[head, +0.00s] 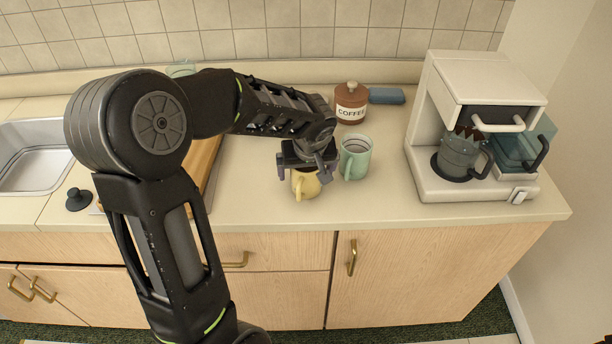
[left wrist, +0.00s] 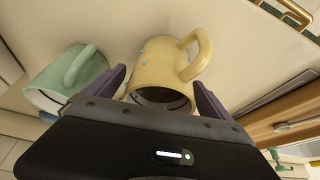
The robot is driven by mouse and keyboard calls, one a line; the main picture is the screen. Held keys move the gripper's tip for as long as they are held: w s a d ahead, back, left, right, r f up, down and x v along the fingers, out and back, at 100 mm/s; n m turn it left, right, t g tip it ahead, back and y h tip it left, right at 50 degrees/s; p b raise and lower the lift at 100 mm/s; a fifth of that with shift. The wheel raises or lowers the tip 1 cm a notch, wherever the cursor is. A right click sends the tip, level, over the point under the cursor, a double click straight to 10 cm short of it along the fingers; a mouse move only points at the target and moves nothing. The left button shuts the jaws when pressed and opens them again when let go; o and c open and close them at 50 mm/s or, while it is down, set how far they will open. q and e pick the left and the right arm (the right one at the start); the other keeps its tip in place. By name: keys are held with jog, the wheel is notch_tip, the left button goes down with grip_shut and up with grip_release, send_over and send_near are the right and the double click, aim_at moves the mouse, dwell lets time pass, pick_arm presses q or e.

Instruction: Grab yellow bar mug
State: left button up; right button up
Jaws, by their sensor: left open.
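The yellow mug (head: 306,186) stands on the counter near its front edge, below my left gripper (head: 306,172). In the left wrist view the yellow mug (left wrist: 160,68) lies between the two purple fingers of my left gripper (left wrist: 165,95), its handle pointing away to the upper right. The fingers are apart, one on each side of the mug; I cannot tell whether either touches it. In the head view the gripper covers part of the mug's rim. My right gripper is not in view.
A mint green mug (head: 355,158) stands close to the right of the yellow mug. Behind are a brown coffee jar (head: 351,104) and a blue block-like item (head: 386,95). A coffee maker (head: 432,120) stands at right; a sink (head: 35,158) is at left. Counter between mint mug and coffee maker is clear.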

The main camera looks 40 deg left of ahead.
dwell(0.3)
pick_arm(q)
jog(key=shift+r, duration=0.1)
grip_shut()
dwell(0.8)
jog(key=shift+r, duration=0.1)
notch_tip(320, 180, up, 10)
jog(key=b, duration=0.1)
dwell(0.4)
dwell(0.4)
